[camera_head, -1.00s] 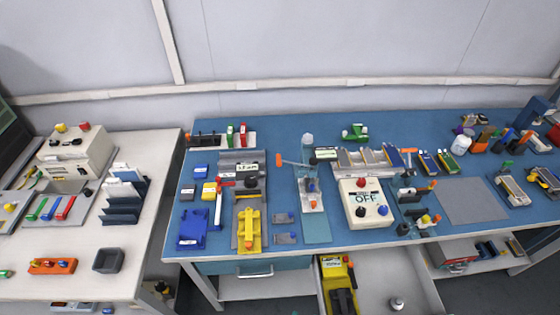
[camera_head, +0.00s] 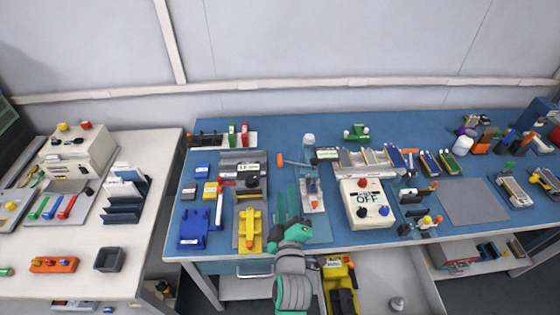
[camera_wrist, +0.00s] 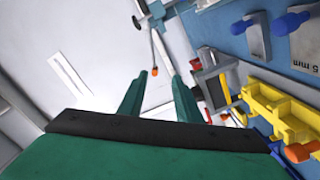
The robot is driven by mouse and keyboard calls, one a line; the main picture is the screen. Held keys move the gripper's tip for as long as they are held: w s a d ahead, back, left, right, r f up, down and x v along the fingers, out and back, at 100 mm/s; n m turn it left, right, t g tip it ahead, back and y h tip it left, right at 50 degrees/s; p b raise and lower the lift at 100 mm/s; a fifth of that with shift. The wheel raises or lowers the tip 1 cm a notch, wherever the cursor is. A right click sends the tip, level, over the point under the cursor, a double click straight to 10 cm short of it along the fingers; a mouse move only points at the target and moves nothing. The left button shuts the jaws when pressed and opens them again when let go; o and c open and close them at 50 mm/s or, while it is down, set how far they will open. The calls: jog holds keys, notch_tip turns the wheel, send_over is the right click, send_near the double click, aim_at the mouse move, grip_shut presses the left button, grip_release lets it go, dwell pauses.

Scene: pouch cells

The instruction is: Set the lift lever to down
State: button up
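No label that I can read marks the lift lever. One candidate is a lever with an orange end (camera_head: 281,160), sticking out left, nearly level, from a small upright station (camera_head: 311,185) in the middle of the blue table. Another is a white lever with a red end (camera_head: 227,182), left of it beside a yellow fixture (camera_head: 250,228). My gripper (camera_head: 287,205) is over the table's front part, between these, touching neither as far as I can see. Its green fingers stand apart and empty, also in the wrist view (camera_wrist: 155,88).
A control box (camera_head: 364,207) reading OFF stands right of the station. An open drawer (camera_head: 385,275) juts out below the table's front edge. A grey mat (camera_head: 472,201) is bare.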

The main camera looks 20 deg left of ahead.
aim_at(280, 167)
jog(key=shift+n+y, duration=0.3)
jog(key=shift+n, duration=0.2)
jog(key=x, duration=0.4)
jog(key=r+x, duration=0.1)
jog(key=x, duration=0.7)
jog(key=shift+w+a+r, duration=0.15)
jog(key=shift+a+r, duration=0.25)
jog(key=shift+a, duration=0.1)
jog(key=shift+c, duration=0.3)
grip_shut()
